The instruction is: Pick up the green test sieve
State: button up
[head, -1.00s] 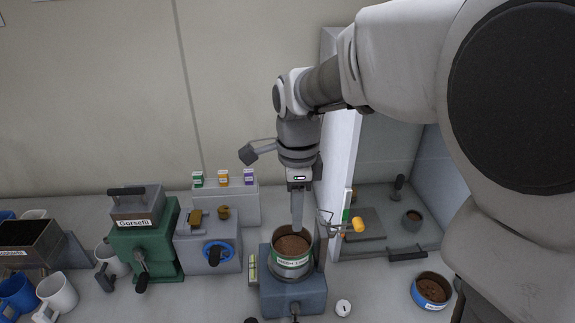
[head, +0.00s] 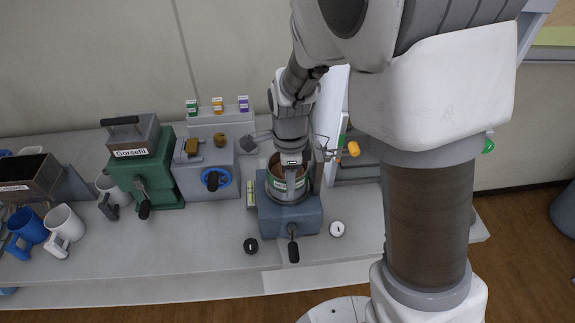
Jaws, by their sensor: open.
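The green test sieve (head: 274,183), a round metal pan with a green label band and brown soil inside, sits on the blue-grey shaker base (head: 305,215). My gripper (head: 290,190) points down at the sieve, with its fingers at the front rim and wall. The jaws are open. The gripper covers part of the sieve and its label, and I cannot tell whether a finger touches it.
A green machine (head: 145,180), a grey machine with a blue wheel (head: 215,178) and mugs (head: 65,224) are at left. A black knob (head: 251,245) and white knob (head: 337,229) lie in front.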

jog(key=shift+c, duration=0.3)
grip_shut()
dwell(1.2)
